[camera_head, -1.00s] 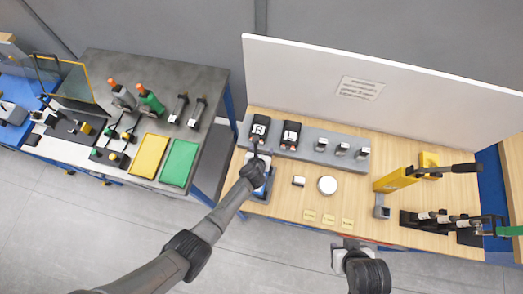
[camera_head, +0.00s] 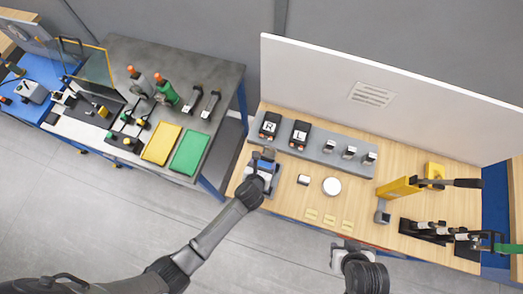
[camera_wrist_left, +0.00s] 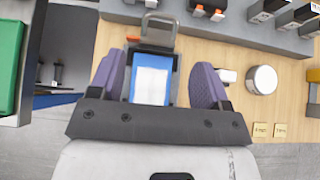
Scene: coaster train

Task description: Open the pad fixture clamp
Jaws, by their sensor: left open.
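The pad fixture (camera_head: 276,182) sits at the left end of the wooden bench. In the left wrist view it holds a blue pad with a white face (camera_wrist_left: 151,80). The clamp (camera_wrist_left: 158,30), a grey metal loop with a dark crossbar, stands at its back edge. I cannot tell whether the clamp is closed. My left gripper (camera_head: 259,172) is over the front of the fixture, and its purple fingers (camera_wrist_left: 155,84) are open on either side of the pad, with nothing gripped. My right gripper (camera_head: 347,249) hangs in front of the bench edge, and its fingers are unclear.
A grey rack (camera_head: 318,146) with R and L blocks and several small clamps runs behind the fixture. A white disc (camera_head: 332,187) and small tags lie to the right. A yellow press (camera_head: 400,187) stands further right. A grey table (camera_head: 125,70) is left, across a gap.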

